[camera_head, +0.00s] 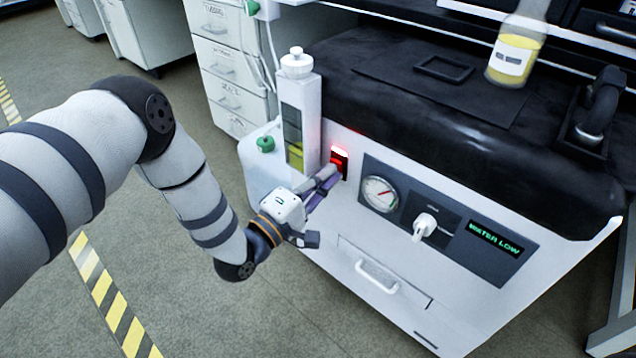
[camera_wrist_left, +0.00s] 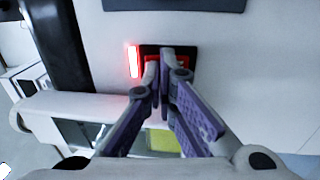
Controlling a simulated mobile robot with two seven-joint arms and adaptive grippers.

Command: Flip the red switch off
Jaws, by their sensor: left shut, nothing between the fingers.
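The red switch (camera_head: 338,161) sits in a black plate on the white front panel of the machine, left of the gauge. A red light glows along its upper edge. In the left wrist view the switch (camera_wrist_left: 181,64) shows behind the fingertips, with its lit end (camera_wrist_left: 132,62) to the left. My left gripper (camera_head: 329,178) is shut and empty. Its fingertips (camera_wrist_left: 163,55) are at the switch and cover part of it; whether they press on it I cannot tell. The switch's exact tilt is hidden. My right gripper is not in view.
A round gauge (camera_head: 380,194), a white knob (camera_head: 425,225) and a green "WATER LOW" display (camera_head: 495,239) are right of the switch. A white-capped cylinder (camera_head: 297,62) with yellow liquid stands close left. A drawer handle (camera_head: 377,277) juts out below.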

